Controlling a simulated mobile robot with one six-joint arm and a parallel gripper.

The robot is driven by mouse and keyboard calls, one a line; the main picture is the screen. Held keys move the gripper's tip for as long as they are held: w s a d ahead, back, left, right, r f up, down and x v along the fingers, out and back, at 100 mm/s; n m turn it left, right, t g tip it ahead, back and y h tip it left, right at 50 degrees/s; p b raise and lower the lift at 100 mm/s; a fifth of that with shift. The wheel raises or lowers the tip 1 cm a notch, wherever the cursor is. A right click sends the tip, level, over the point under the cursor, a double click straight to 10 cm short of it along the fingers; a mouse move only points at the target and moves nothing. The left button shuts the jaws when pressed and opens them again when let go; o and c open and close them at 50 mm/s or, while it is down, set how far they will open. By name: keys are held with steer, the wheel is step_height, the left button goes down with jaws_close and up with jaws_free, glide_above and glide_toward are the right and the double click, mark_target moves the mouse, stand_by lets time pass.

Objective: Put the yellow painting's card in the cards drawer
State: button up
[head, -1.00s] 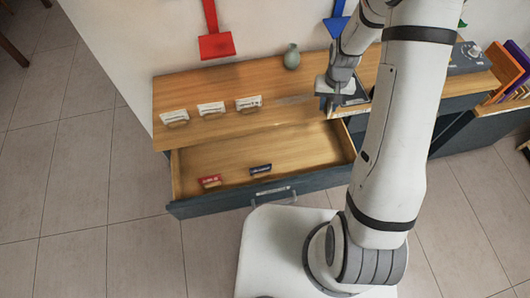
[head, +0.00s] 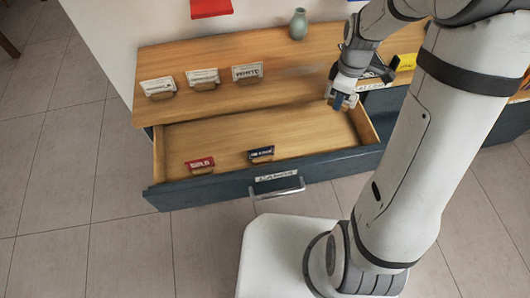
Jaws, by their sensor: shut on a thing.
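My gripper (head: 342,102) points down over the back right part of the open drawer (head: 215,189), near the tabletop's front edge. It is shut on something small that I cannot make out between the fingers. A yellow card-like piece with dark lettering (head: 404,62) shows on the tabletop at the right, partly behind my arm; I cannot tell if it is the yellow painting's card. A red card (head: 200,164) and a dark blue card (head: 261,153) stand in the drawer near its front. The drawer's front label (head: 275,177) is too small to read surely.
Three white cards in wooden holders (head: 158,87) (head: 203,78) (head: 247,71) stand on the tabletop (head: 170,58) at left. A green vase (head: 298,24) stands at the back. The drawer's back and middle are clear. Its handle (head: 278,190) juts forward.

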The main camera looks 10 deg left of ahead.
mark_target(328, 143)
steer(key=s+f+n+b, duration=0.1)
steer(key=n+b, duration=0.1)
steer(key=s+f+n+b, duration=0.1)
steer(key=f+n+b, duration=0.1)
steer(key=n+b, duration=0.1)
steer(key=s+f+n+b, duration=0.1)
steer(key=n+b, duration=0.2)
steer(key=shift+s+f, duration=0.25)
steer(key=shift+s, duration=0.05)
step_height(328, 143, down, 10)
steer(key=b, duration=0.3)
steer(key=shift+f, duration=0.1)
steer(key=o, duration=0.9)
steer(key=shift+o, duration=0.2)
